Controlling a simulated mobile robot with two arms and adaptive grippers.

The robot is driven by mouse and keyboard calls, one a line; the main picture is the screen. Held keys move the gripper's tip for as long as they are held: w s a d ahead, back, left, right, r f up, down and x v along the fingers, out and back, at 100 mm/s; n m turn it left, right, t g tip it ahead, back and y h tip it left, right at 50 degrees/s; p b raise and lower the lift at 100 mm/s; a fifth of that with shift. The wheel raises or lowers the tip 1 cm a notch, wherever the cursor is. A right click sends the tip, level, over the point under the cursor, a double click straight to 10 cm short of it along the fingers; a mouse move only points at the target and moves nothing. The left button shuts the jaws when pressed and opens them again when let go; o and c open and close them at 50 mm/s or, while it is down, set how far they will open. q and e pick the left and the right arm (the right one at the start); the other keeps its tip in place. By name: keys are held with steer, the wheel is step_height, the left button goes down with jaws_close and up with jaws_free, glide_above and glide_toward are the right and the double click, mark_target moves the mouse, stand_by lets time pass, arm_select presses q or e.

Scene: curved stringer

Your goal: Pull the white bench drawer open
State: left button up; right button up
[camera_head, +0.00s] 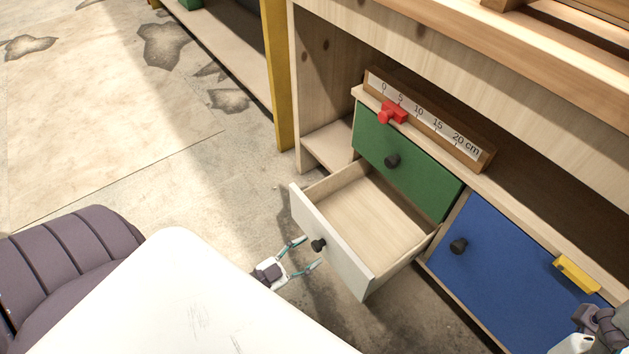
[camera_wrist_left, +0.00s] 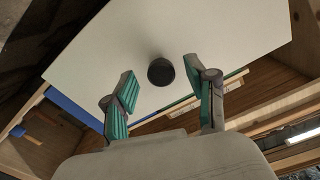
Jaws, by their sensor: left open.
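The white bench drawer (camera_head: 333,248) is pulled out from the bench, and its empty wooden inside shows. Its black round knob (camera_head: 318,245) sits on the white front. My left gripper (camera_head: 305,252) is open in front of the knob. In the left wrist view the knob (camera_wrist_left: 161,71) lies beyond and between the two open fingers (camera_wrist_left: 160,92), with no finger touching it. My right gripper (camera_head: 600,322) shows only in part at the lower right edge; its fingers cannot be made out.
A green drawer (camera_head: 408,165) with a black knob is above the white one. A blue front (camera_head: 500,265) with a yellow piece (camera_head: 577,274) is to the right. A ruler with a red slider (camera_head: 393,112) stands on the ledge. Open floor lies left.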

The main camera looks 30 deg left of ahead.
arm_select(q)
steer(key=v, duration=0.9)
